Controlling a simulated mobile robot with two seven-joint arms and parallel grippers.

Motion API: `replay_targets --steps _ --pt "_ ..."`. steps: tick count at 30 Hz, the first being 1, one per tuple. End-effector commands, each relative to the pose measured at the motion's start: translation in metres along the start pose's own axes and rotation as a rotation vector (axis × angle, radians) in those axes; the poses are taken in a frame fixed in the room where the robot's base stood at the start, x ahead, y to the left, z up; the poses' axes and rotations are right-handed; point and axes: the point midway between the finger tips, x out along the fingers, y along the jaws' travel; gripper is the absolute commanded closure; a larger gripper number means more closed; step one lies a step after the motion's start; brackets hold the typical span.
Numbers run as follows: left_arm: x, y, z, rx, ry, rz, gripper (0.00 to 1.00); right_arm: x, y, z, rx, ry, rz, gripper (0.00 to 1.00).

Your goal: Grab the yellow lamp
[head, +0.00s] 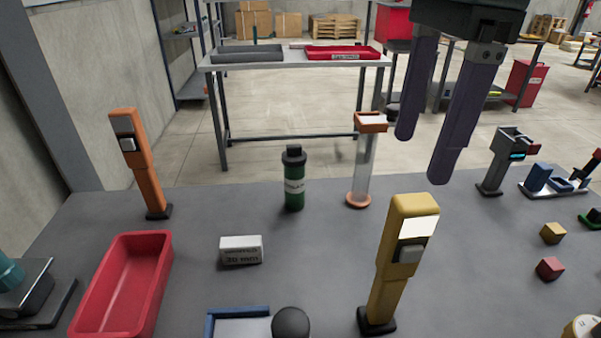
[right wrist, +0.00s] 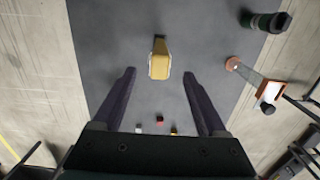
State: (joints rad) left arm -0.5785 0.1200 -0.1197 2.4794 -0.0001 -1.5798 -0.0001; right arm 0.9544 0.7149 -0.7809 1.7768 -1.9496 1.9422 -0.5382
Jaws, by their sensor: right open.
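The yellow lamp (head: 401,265) stands upright on a black base at the front of the grey table, with a bright white panel and a grey switch on its side. My right gripper (head: 423,158) is open and empty, hanging behind and above the lamp in the head view. In the right wrist view, the lamp (right wrist: 159,62) shows from above, ahead of and between the two open fingers (right wrist: 159,76). Clear space shows between the fingers and the lamp. My left gripper is not in view.
A clear tube with orange ends (head: 362,165) and a green canister (head: 294,180) stand behind the lamp. An orange lamp (head: 139,165), red tray (head: 163,255) and white box (head: 240,250) are left. A yellow cube (head: 552,233) and red cube (head: 549,269) lie right.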

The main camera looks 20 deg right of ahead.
Motion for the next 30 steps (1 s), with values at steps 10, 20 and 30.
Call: replay_targets --steps 10,20,30 --pt "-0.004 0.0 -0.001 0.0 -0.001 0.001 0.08 0.042 -0.002 -0.013 0.011 0.047 -0.001 0.25" --pt "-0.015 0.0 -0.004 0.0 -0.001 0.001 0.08 0.084 0.0 -0.016 0.01 0.045 0.002 0.25" --pt "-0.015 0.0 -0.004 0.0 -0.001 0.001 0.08 0.098 -0.002 -0.017 0.008 0.044 -0.003 0.25"
